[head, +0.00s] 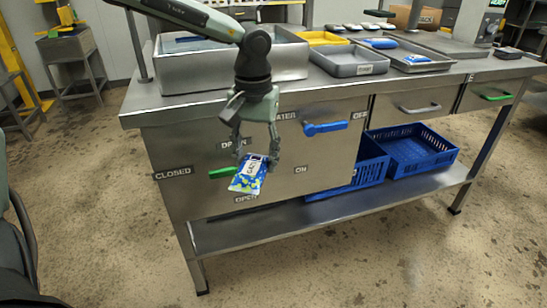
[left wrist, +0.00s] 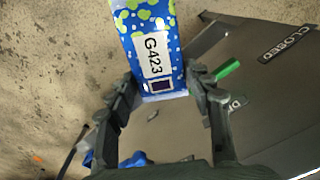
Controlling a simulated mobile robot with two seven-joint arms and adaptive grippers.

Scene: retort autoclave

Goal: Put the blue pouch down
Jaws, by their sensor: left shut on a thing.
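The blue pouch (head: 248,176) has yellow-green spots and a white label; the label reads G423 in the left wrist view (left wrist: 153,55). My left gripper (head: 257,155) is shut on the pouch's upper end. The pouch hangs tilted in the air in front of the steel bench's front panel, below the bench top. In the left wrist view, the left gripper's fingers (left wrist: 165,90) stand on both sides of the pouch's end. My right gripper is not in view.
The steel bench (head: 420,82) carries a large basin (head: 200,72), a yellow tray (head: 322,38) and grey trays (head: 348,63). A green handle (head: 222,172) and a blue handle (head: 325,128) stick out of the front panel. Blue crates (head: 415,150) sit on the lower shelf (head: 290,224).

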